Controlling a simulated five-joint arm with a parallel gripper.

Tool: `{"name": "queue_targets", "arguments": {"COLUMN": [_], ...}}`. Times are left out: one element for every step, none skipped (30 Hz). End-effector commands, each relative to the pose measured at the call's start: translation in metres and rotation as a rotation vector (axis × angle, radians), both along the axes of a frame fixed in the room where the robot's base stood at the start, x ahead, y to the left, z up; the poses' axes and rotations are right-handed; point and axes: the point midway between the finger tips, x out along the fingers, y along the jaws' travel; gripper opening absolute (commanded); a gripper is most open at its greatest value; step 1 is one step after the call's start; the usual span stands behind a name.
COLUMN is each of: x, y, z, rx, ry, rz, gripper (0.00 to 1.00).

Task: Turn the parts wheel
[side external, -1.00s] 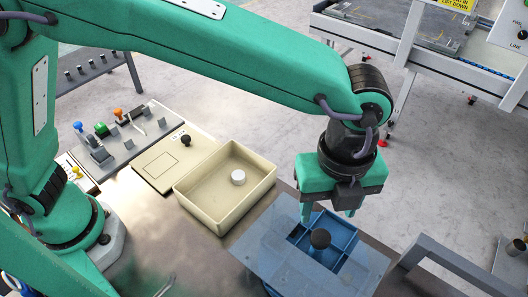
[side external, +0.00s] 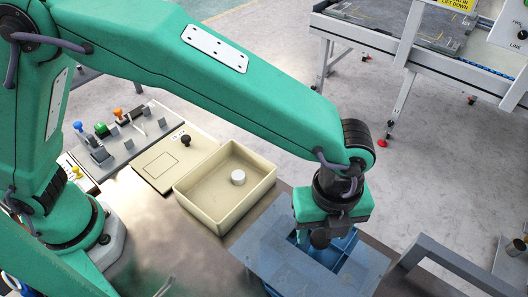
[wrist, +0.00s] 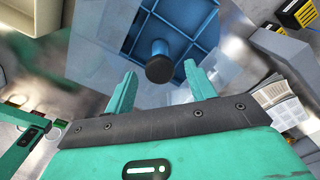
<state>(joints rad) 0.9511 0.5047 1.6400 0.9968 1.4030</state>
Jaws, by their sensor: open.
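The parts wheel is a blue round tray with dividers, seen in the side view (side external: 347,244) and in the wrist view (wrist: 190,18). A see-through grey-blue cover (side external: 265,243) lies over it, with an opening that bares some compartments. A dark round-topped knob (side external: 320,239) on a blue post stands up at the opening; it also shows in the wrist view (wrist: 160,68). My gripper (side external: 325,236) is open, low over the wheel. In the wrist view the knob appears between its two green fingers, with gaps on both sides. Whether the fingertips reach knob height is unclear.
A beige open bin (side external: 225,190) with a white round piece (side external: 238,177) stands left of the wheel. Behind it are a beige panel with a black knob (side external: 186,140) and a grey panel with coloured levers (side external: 120,135). A grey rail (side external: 450,262) stands at the right.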

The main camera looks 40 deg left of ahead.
Motion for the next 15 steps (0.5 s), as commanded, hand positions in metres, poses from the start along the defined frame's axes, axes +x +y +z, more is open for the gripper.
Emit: {"name": "queue_targets", "arguments": {"x": [-0.0002,-0.0003,-0.0003,-0.0003,-0.0003,-0.0002,-0.0002,-0.0001,-0.0001,-0.0001,-0.0001,-0.0001,-0.0001,-0.0001,-0.0001], "y": [0.0004,0.0004,0.0004,0.0004,0.0004,0.0004,0.0004,0.0003,0.0003,0.0003,0.0003,0.0003,0.0003,0.0003,0.0003], "z": [-0.0039,-0.0054,-0.0069,-0.0078,-0.0085,-0.0090,-0.0092,-0.0093,-0.0093,-0.0092,-0.0092,-0.0092,-0.0092,-0.0091,-0.0091], "rx": [0.001,0.001,0.001,0.001,0.001,0.000,0.000,0.000,0.000,0.000,0.000,0.000,0.000,0.000,0.000], "ry": [0.001,0.001,0.001,0.001,0.001,0.000,0.000,0.000,0.000,0.000,0.000,0.000,0.000,0.000,0.000], "rz": [0.000,0.000,0.000,0.000,0.000,0.000,0.000,0.000,0.000,0.000,0.000,0.000,0.000,0.000,0.000], "gripper": [0.55,0.55,0.55,0.55,0.55,0.55,0.55,0.55,0.55,0.55,0.55,0.55,0.55,0.49,0.42]}}
